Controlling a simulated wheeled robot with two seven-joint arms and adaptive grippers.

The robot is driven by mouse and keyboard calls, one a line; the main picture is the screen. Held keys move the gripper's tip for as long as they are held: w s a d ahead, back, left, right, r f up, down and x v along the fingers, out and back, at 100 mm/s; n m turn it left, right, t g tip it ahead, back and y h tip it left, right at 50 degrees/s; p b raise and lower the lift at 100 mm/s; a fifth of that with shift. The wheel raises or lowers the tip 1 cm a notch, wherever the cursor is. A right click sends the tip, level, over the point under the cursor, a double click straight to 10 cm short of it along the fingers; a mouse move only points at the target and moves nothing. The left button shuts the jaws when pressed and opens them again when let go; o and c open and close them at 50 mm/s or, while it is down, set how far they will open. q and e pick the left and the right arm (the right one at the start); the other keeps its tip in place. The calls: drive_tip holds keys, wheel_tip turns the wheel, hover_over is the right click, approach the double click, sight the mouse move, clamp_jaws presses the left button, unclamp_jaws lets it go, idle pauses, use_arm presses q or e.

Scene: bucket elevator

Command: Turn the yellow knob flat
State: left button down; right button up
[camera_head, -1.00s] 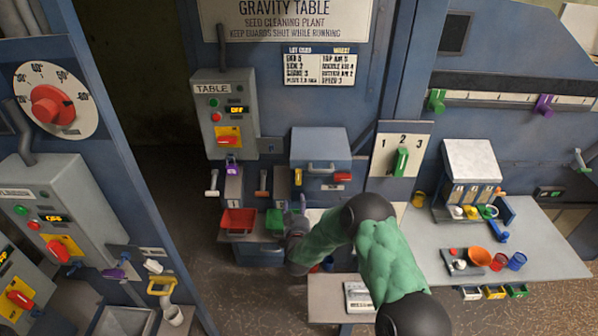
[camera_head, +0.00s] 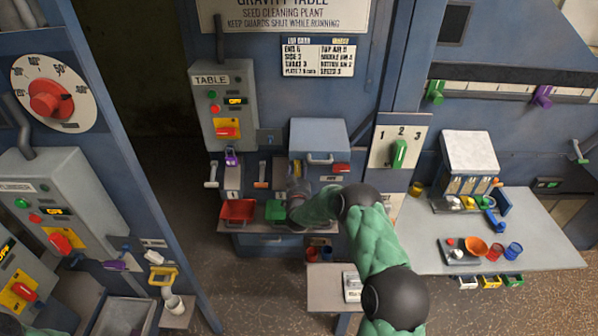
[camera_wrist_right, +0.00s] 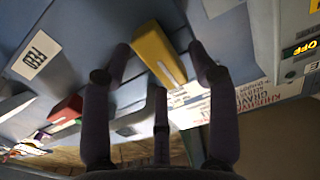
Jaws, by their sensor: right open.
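The yellow knob (camera_wrist_right: 150,50) shows in the right wrist view as an elongated bar with a pale line along it, lying slantwise on the blue-grey panel. My right gripper (camera_wrist_right: 158,66) is open, with its fingers spread on either side of the knob and a third finger below it. I cannot tell whether any finger touches it. My left gripper is not in view.
In the head view, a red bin (camera_head: 238,211) and a green bin (camera_head: 276,210) sit below the gripper. The TABLE control box (camera_head: 222,105) stands up and left.

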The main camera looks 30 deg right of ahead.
drive_tip(key=c, duration=1.1)
drive_tip(key=shift+f+m+b, duration=0.15)
drive_tip(key=shift+m+b, duration=0.25)
drive_tip(key=shift+b, duration=0.45)
drive_tip(key=shift+c, duration=0.2)
drive_tip(key=m+b, duration=0.5)
drive_tip(key=b, duration=0.3)
drive_tip(key=f+m+b, duration=0.1)
drive_tip(key=m+b, duration=0.4)
drive_tip(key=b, duration=0.3)
drive_tip(key=m+b, duration=0.5)
drive_tip(key=b, duration=0.4)
drive_tip(key=shift+f+m, duration=0.15)
drive_tip(key=shift+m, duration=0.25)
drive_tip(key=shift+m+b, duration=0.7)
drive_tip(key=shift+b, duration=0.1)
